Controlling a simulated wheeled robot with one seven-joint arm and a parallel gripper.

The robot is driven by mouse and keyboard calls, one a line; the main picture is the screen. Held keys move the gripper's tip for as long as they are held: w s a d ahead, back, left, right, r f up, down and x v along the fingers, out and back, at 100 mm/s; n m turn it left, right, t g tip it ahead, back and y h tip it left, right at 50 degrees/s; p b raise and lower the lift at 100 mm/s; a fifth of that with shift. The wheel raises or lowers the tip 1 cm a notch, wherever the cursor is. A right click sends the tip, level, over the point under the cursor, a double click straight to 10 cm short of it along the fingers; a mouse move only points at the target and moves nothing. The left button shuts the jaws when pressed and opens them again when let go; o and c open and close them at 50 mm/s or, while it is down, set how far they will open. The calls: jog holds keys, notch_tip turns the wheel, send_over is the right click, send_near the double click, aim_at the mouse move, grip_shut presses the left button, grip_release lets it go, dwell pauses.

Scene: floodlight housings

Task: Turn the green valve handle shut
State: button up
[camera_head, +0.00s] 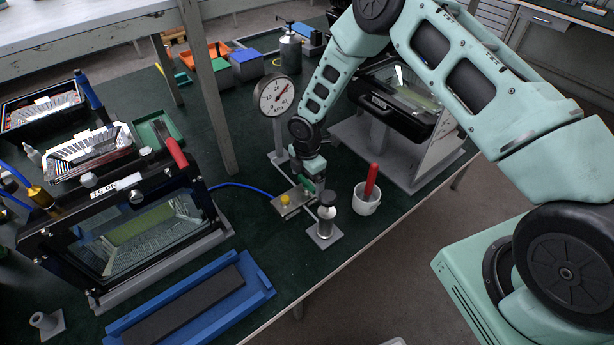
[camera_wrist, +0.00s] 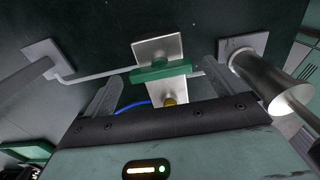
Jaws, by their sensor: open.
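The green valve handle (camera_wrist: 162,71) lies across a pale metal plate (camera_wrist: 157,47) in the wrist view, between the spread fingers of my gripper (camera_wrist: 165,84) and apart from both. A yellow knob (camera_wrist: 169,101) shows just below it. In the head view, my gripper (camera_head: 308,178) points down at the small valve block (camera_head: 291,202). The green handle (camera_head: 309,186) is partly hidden there by my gripper. My gripper is open and empty. Whether the fingers reach down to the handle's height is hard to tell.
A pressure gauge (camera_head: 277,95) stands behind the valve. A white cup (camera_head: 366,204) with a red-handled tool is right. A blue tray (camera_head: 257,281) lies front left.

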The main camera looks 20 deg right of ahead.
jog(key=shift+f, duration=0.2)
jog(key=c, duration=1)
